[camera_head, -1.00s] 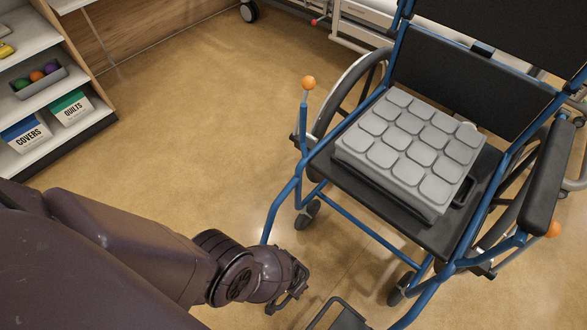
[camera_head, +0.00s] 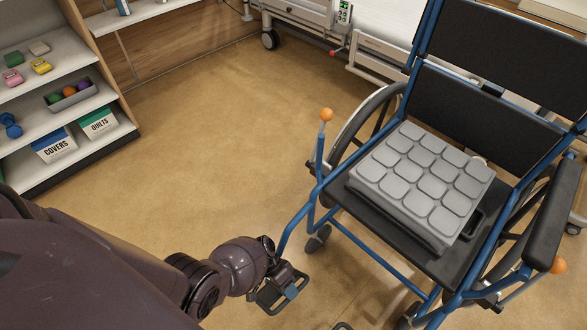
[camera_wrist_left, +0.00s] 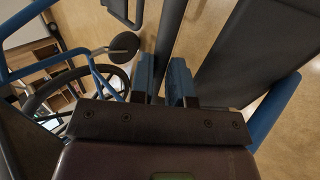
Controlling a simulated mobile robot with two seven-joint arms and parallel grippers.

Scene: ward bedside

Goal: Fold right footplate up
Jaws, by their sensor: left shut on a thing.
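The wheelchair (camera_head: 440,266) stands at the right in the head view, its front towards me. Its right footplate (camera_head: 266,300), a dark frame, is at the foot of the blue front tube on the picture's left. My left gripper (camera_head: 290,288) is shut on this footplate's edge. In the left wrist view the two blue fingers (camera_wrist_left: 167,80) have a dark bar between them, and a wide dark panel lies to their right. The footplate's exact tilt is hard to tell. The other footplate (camera_head: 342,327) barely shows at the bottom edge. My right gripper is out of view.
A grey padded cushion (camera_head: 425,182) lies on the seat. An orange-knobbed lever (camera_head: 326,115) stands at the chair's left side in the picture. A caster (camera_head: 318,240) is close behind the held footplate. Shelves (camera_head: 60,110) stand at the left, a bed at the back. Floor between is clear.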

